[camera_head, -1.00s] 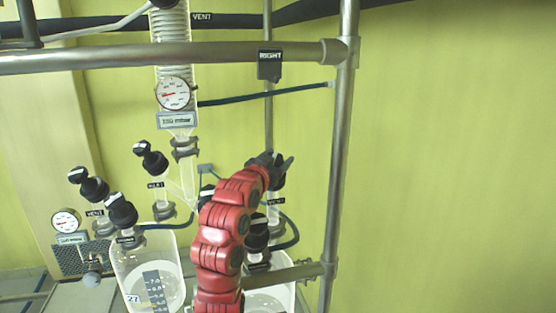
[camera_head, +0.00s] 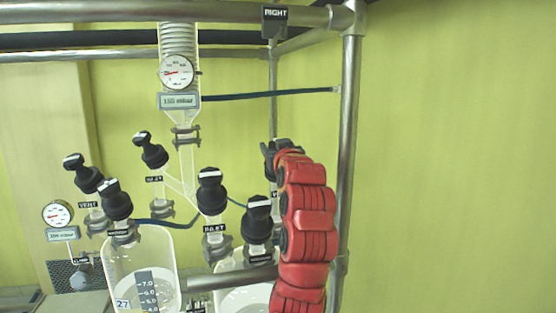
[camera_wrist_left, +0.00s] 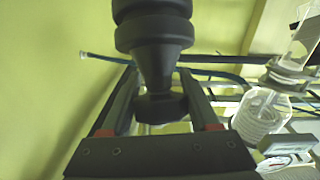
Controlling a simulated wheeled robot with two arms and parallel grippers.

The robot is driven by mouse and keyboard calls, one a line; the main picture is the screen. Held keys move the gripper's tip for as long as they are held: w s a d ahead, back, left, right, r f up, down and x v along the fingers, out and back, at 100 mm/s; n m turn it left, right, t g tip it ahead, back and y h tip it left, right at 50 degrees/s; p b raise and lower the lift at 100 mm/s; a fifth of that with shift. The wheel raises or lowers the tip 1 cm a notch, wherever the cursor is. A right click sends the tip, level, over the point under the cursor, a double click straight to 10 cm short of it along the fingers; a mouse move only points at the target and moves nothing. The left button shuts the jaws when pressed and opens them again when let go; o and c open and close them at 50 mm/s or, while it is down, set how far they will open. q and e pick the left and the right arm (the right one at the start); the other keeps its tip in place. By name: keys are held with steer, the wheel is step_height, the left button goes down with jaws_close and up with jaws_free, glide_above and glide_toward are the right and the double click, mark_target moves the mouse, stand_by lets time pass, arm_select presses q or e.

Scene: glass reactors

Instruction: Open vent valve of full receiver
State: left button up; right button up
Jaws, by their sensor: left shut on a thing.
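My left gripper (camera_head: 276,150) is at the upper right of the right receiver (camera_head: 248,298), on a black valve knob (camera_wrist_left: 160,35) with a ribbed body and a narrow neck. In the left wrist view its two fingers (camera_wrist_left: 160,95) lie on either side of the knob, shut on it. In the head view my red arm hides most of this valve and part of its label. The left receiver (camera_head: 125,262) has a printed scale and pale contents; its vent valve (camera_head: 84,174) stands at the left. My right gripper is not in view.
Several other black-capped valves (camera_head: 211,190) stand close to the left of my arm. A metal post (camera_head: 349,150) rises just right of it, with a crossbar (camera_head: 150,12) above. A gauge reading 150 mbar (camera_head: 178,101) hangs on the central column. The wall at right is clear.

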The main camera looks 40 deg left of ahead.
arm_select(q)
steer(key=shift+s+a+f+n+g+y+b, duration=0.1)
steer(key=shift+n+g+y+b, duration=0.3)
steer(key=shift+n+g, duration=0.45)
steer(key=o, duration=1.4)
steer(key=shift+s+d, duration=0.25)
steer(key=shift+d, duration=0.15)
steer(key=shift+f+b+v, duration=0.2)
steer(key=shift+b+v, duration=1.7)
steer(key=shift+v, duration=6.3)
